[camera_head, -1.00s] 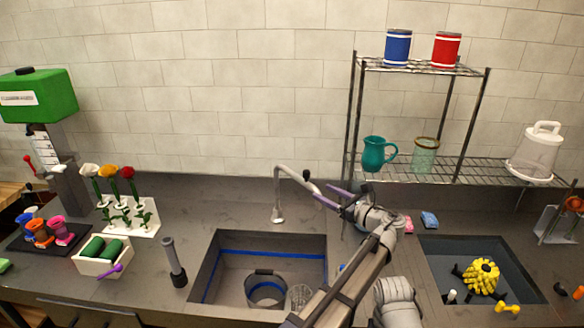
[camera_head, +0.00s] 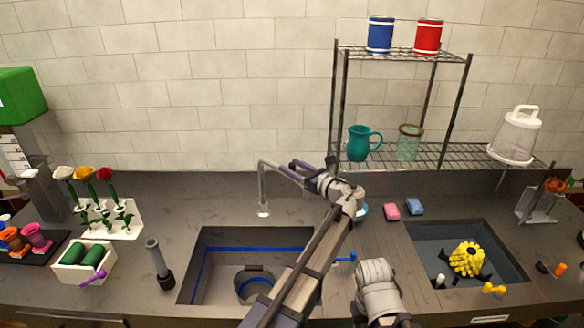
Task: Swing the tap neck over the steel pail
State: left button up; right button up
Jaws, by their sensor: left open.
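The tap neck (camera_head: 262,180) is a grey bent tube behind the left sink. Its spout points down over the counter strip behind the sink's back edge, not above the pail. The steel pail (camera_head: 243,285) stands in the left sink, partly hidden by my left arm. My left gripper (camera_head: 287,168) is open, its purple fingers at the tap neck's upper stretch. I cannot tell whether they touch it. My right gripper is not in view.
The left sink (camera_head: 190,272) has a blue line on its walls. A wire shelf (camera_head: 436,156) with jugs and tins stands right of the tap. Pink (camera_head: 391,212) and blue (camera_head: 414,206) sponges lie between the sinks. A dark grey cylinder tool (camera_head: 158,264) stands left of the sink.

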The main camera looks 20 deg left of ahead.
pick_arm(q)
jog(key=shift+w+a, duration=0.15)
jog(key=shift+a, duration=0.15)
jog(key=shift+c, duration=0.3)
grip_shut()
dwell(1.0)
